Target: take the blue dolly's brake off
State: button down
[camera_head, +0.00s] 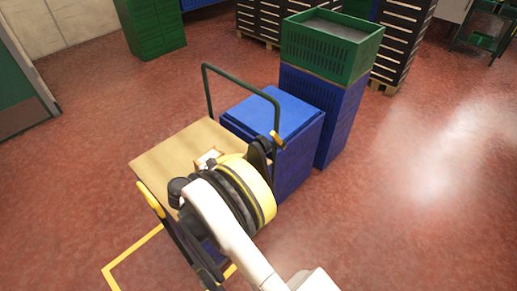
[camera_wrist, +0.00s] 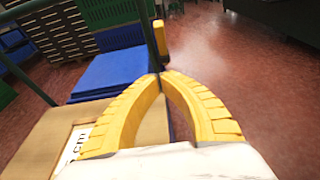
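A cart with a dark green push handle (camera_head: 240,82) stands below my arm, with a cardboard-coloured box (camera_head: 170,157) on it. A yellow-orange grip (camera_head: 276,138) sits by the handle's right post; in the wrist view a yellow-orange grip (camera_wrist: 160,37) shows on a dark post. A second yellow grip (camera_head: 151,199) is at the cart's left side. I cannot tell which one is the brake. My gripper (camera_wrist: 161,76) has its yellow fingertips together, just below the grip in the picture. Whether they touch the post is unclear. My arm hides much of the cart; its wheels are not visible.
A blue lidded crate (camera_head: 275,114) stands right behind the handle. A tall blue stack (camera_head: 322,115) with a green crate (camera_head: 332,45) is beside it. Dark racks (camera_head: 403,35) stand behind. The red floor (camera_head: 430,200) at right is clear. Yellow floor tape (camera_head: 130,258) lies at front left.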

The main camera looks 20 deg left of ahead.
jog(key=b, duration=0.4)
send_near(278, 141)
jog(key=w+f, duration=0.3)
jog(key=f, duration=0.1)
jog(key=w+r, duration=0.1)
jog(key=w+r+b, duration=0.1)
jog(key=w, duration=0.1)
jog(key=shift+w+d+r, duration=0.1)
jog(key=shift+r, duration=0.05)
